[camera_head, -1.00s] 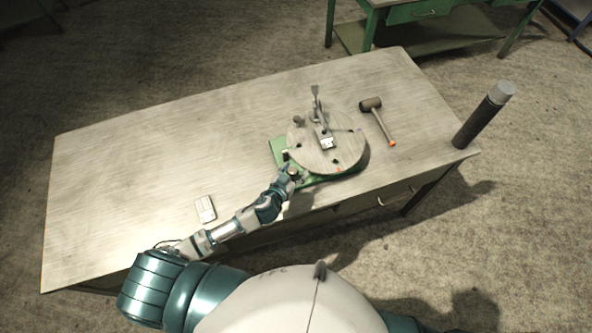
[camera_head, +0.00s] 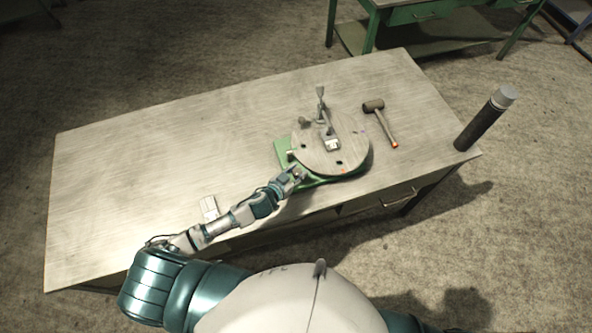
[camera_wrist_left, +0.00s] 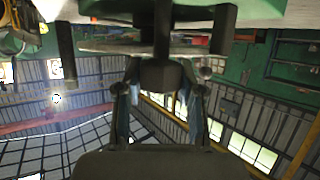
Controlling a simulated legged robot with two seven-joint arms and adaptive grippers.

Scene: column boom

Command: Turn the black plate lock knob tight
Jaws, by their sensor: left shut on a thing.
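The round grey plate (camera_head: 313,159) lies on a green base (camera_head: 282,154) near the table's front edge, with a metal clamp (camera_head: 328,128) on top. My left gripper (camera_head: 296,174) is at the base's near left edge, low beside the plate. In the left wrist view, my left gripper (camera_wrist_left: 162,88) is shut on a dark knob (camera_wrist_left: 161,74), with a finger on each side. This appears to be the black plate lock knob. In the head view the gripper hides it. How tight the knob is cannot be seen. My right gripper is not in view.
A mallet (camera_head: 383,122) lies right of the plate. A small pale box (camera_head: 209,207) lies beside my left forearm. A black post (camera_head: 484,119) with a grey top stands at the table's right corner. The table's (camera_head: 140,170) left half is clear.

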